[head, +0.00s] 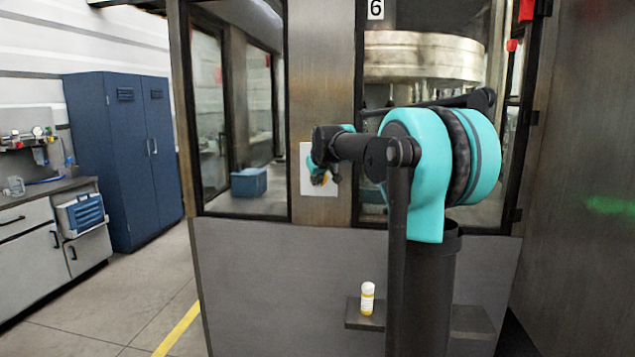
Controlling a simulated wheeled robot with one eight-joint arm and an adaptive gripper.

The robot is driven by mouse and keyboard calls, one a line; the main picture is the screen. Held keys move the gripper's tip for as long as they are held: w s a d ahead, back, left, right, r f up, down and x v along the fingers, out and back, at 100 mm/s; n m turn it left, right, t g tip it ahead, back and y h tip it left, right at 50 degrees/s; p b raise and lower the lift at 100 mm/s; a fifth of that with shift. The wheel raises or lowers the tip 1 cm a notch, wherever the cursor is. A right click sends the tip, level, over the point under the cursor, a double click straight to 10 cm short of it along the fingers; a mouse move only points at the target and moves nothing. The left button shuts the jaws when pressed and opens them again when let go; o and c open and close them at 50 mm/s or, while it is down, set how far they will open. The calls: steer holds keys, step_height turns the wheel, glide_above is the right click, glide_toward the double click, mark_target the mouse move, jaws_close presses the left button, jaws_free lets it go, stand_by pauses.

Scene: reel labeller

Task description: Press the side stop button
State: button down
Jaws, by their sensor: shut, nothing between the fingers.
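A white plate (307,186) is fixed on the bare metal post of the machine, left of my arm. A small orange-yellow patch (318,180) shows in front of the plate, mostly covered by my wrist. It may be part of the stop button, but I cannot make out a button clearly. My gripper (325,178) is at the end of my arm, in front of the plate, and it is shut and empty. My wrist hides most of its fingers, and I cannot tell whether they touch the plate.
Glass panels (240,110) flank the post, with a blue box (249,182) behind the left one. A small yellow-and-white bottle (367,299) stands on a low ledge (354,318). A blue cabinet (120,150) and a counter (40,195) are at left. The floor between is clear.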

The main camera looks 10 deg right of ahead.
steer(key=shift+w, duration=0.15)
stand_by(0.5)
steer(key=shift+w+d, duration=0.1)
steer(key=shift+w, duration=0.2)
steer(key=shift+w+d, duration=0.15)
steer(key=shift+w, duration=0.25)
stand_by(0.8)
steer(key=shift+s, duration=0.15)
steer(key=shift+s+a, duration=0.25)
steer(key=shift+s, duration=0.45)
steer(key=shift+s+a, duration=0.25)
steer(key=shift+s, duration=0.55)
steer(key=shift+s+a, duration=0.3)
steer(key=shift+s, duration=0.45)
steer(key=shift+s+a, duration=0.25)
steer(key=shift+s, duration=0.55)
